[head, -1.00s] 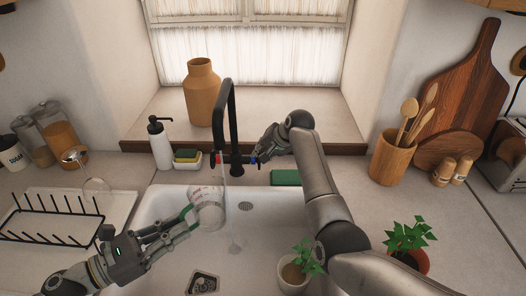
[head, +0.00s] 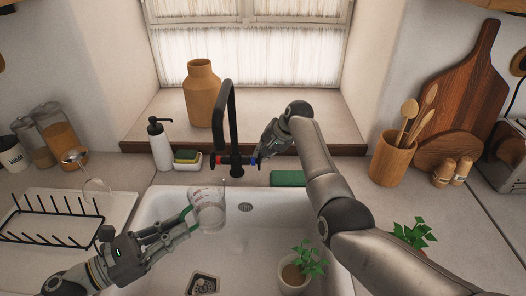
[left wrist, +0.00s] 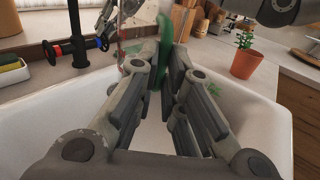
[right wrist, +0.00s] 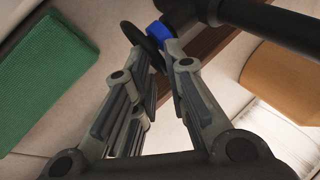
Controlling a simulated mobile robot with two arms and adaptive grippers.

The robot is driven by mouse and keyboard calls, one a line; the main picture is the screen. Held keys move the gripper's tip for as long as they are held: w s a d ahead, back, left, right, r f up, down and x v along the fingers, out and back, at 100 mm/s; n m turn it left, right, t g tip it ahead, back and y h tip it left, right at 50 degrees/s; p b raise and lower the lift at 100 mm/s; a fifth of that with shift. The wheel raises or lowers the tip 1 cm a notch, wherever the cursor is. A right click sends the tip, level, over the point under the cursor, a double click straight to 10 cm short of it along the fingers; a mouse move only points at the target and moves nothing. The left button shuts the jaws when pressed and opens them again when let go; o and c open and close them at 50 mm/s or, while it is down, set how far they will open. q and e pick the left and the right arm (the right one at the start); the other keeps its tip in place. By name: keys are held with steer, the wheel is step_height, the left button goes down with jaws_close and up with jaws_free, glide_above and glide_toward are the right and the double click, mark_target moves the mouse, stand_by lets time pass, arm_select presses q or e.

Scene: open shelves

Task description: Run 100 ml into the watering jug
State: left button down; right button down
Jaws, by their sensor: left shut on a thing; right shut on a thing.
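The clear measuring jug (head: 209,208) with red markings is upright over the left part of the sink, just below the tap's spout. My left gripper (head: 190,222) is shut on its green handle, which also shows in the left wrist view (left wrist: 165,60). A little liquid seems to be low in the jug, but its level cannot be read. The black tap (head: 231,115) has a red knob and a blue knob (right wrist: 159,32). My right gripper (head: 260,158) is shut on the blue knob's lever. No stream shows below the spout now.
The white sink (head: 160,215) holds a potted plant (head: 293,277). Another plant (head: 413,236) stands on the right counter, partly behind my right arm. A soap bottle (head: 160,148), sponges (head: 187,158) and a green block (head: 287,178) sit near the tap. A dish rack (head: 50,225) is left.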

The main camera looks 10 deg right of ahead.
steer(key=c, duration=1.5)
jaws_free()
steer(key=shift+o, duration=0.2)
steer(key=shift+r, duration=0.1)
steer(key=v, duration=1.2)
